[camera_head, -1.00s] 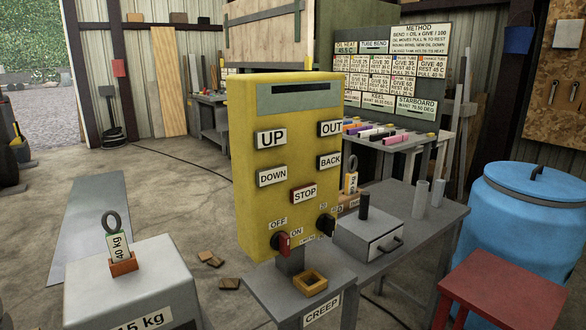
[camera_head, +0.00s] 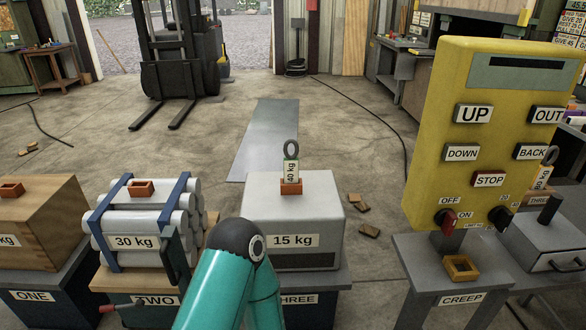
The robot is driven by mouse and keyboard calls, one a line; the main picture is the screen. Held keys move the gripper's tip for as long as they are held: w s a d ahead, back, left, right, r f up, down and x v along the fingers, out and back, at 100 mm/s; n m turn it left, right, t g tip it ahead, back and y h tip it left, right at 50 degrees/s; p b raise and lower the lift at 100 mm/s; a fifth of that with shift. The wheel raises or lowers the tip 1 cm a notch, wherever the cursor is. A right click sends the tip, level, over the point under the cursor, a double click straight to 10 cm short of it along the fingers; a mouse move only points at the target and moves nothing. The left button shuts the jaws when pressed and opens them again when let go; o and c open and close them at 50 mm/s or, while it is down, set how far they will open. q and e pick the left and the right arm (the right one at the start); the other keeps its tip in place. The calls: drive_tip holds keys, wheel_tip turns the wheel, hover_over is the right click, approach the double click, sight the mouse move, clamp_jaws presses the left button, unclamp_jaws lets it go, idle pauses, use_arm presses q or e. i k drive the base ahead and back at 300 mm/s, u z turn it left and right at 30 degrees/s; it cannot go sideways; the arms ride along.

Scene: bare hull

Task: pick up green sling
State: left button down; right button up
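A lifting sling with a dark ring on top and a pale tag reading 40 kg (camera_head: 291,172) stands upright in an orange socket on the grey 15 kg block (camera_head: 318,215). Its green colour is hard to make out at this size. A second ringed tag (camera_head: 542,178), marked in orange, shows partly behind the right edge of the yellow control box. My teal arm, bent at a black joint, rises from the bottom just left of the 15 kg block. I see no fingertips of either gripper.
Left are a strapped 30 kg pipe bundle (camera_head: 150,215) and a wooden block (camera_head: 40,222). A forklift (camera_head: 178,60) stands behind. Wood scraps (camera_head: 362,205) lie on open floor.

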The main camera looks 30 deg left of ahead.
sight(291, 162)
drive_tip(key=z, duration=0.05)
drive_tip(key=k, duration=0.45)
drive_tip(key=u, duration=0.85)
drive_tip(key=i, duration=1.05)
drive_tip(key=u, duration=0.65)
drive_tip(key=i, duration=0.6)
drive_tip(key=z, duration=0.25)
